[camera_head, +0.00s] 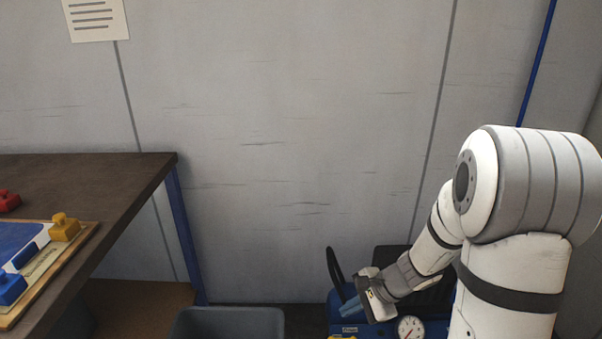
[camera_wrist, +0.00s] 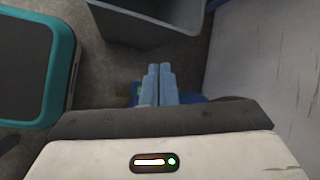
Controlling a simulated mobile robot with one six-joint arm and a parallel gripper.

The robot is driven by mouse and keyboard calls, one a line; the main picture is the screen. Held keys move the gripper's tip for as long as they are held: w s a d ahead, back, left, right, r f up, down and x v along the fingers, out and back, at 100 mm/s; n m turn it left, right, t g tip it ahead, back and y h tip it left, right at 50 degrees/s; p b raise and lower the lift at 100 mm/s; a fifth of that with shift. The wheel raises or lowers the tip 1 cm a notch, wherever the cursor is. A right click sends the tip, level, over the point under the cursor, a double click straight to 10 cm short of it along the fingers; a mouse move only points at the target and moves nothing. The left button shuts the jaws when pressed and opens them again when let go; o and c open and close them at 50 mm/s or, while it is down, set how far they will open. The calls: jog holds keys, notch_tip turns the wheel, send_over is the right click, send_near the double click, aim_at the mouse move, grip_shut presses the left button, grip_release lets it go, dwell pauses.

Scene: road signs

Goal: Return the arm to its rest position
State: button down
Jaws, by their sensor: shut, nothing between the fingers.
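My arm is folded at the right of the head view, with its white and grey links bent down and to the left. My gripper (camera_wrist: 158,70) shows in the wrist view as two light blue fingers side by side, shut with nothing between them. In the head view its wrist end hangs low, in front of a blue machine with a round gauge (camera_head: 410,327).
A board (camera_head: 50,262) with blue, white and yellow pieces lies on the table, with a red piece (camera_head: 8,201) behind it. A grey bin (camera_head: 228,322) stands on the floor; it also shows in the wrist view (camera_wrist: 145,38). A teal-edged dark object (camera_wrist: 35,65) is at left there.

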jog(key=s+d+r+n+h+p, duration=0.1)
jog(key=s+r+n+p, duration=0.3)
jog(key=r, duration=0.6)
jog(key=s+d+r+n+h+p, duration=0.1)
jog(key=s+r+n+h+p, duration=0.2)
jog(key=r, duration=0.8)
jog(key=s+d+r+n+h+p, duration=0.1)
jog(key=s+r+n+h+p, duration=0.2)
jog(key=s+r+n+p, duration=0.3)
notch_tip(320, 180, up, 4)
jog(key=shift+s+d+r+n+p, duration=0.2)
jog(key=shift+s+d+n+p, duration=0.1)
jog(key=shift+s+p, duration=0.8)
jog(key=shift+s, duration=0.2)
